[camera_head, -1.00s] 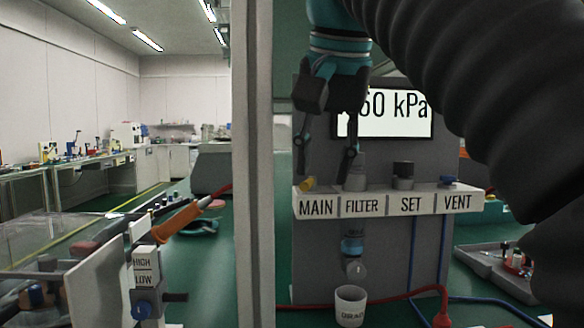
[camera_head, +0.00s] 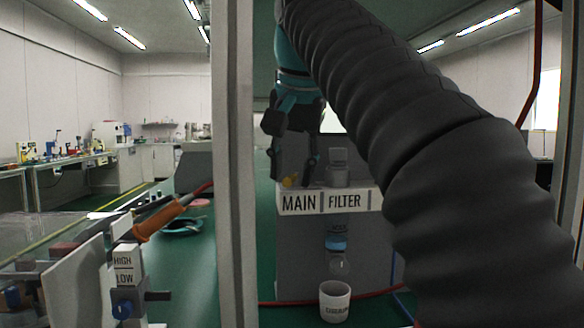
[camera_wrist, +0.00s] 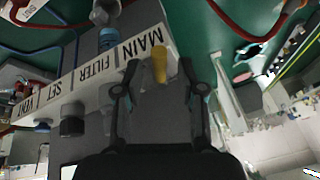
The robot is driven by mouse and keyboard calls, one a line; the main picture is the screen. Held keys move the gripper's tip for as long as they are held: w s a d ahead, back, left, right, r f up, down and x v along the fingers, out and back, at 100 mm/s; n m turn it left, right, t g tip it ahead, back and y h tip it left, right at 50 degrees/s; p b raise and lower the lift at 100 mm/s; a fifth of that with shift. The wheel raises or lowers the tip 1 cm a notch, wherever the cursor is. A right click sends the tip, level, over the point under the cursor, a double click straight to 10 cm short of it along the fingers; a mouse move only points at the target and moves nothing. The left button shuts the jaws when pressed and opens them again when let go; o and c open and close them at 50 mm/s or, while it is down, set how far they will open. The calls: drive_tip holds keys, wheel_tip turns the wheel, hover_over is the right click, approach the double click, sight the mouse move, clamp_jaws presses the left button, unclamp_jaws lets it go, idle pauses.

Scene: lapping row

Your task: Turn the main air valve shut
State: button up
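The MAIN valve's yellow handle (camera_head: 290,181) sits at the left end of the white labelled ledge, above the MAIN label (camera_head: 299,202). In the wrist view the yellow handle (camera_wrist: 159,63) points up between my two fingers. My gripper (camera_head: 292,172) reaches down from above, with one finger on each side of the handle. In the wrist view my gripper (camera_wrist: 160,88) is open, with a visible gap between each finger and the handle. The handle's lower part is hidden by my gripper's body there.
The filter (camera_head: 338,170) stands just right of the handle. A grey post (camera_head: 233,160) rises left of the panel. A black ribbed hose (camera_head: 400,110) covers the panel's right side. A white cup (camera_head: 335,300) stands below. An orange-handled lever (camera_head: 160,220) is at left.

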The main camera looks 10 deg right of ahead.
clamp_jaws()
drive_tip(key=shift+d+r+n+y+p, duration=0.2)
drive_tip(key=shift+d+n+y+p, duration=0.25)
drive_tip(key=shift+n+p, duration=0.55)
drive_tip(key=shift+d+f+n+g+y+p, duration=0.15)
drive_tip(key=shift+d+n+y+p, duration=0.15)
drive_tip(key=shift+n, duration=0.3)
drive_tip(key=shift+d+n+g+y+p, duration=0.15)
drive_tip(key=shift+n+p, duration=0.2)
drive_tip(key=shift+n, duration=0.25)
drive_tip(key=shift+a, duration=0.1)
unclamp_jaws()
drive_tip(key=shift+s, duration=0.1)
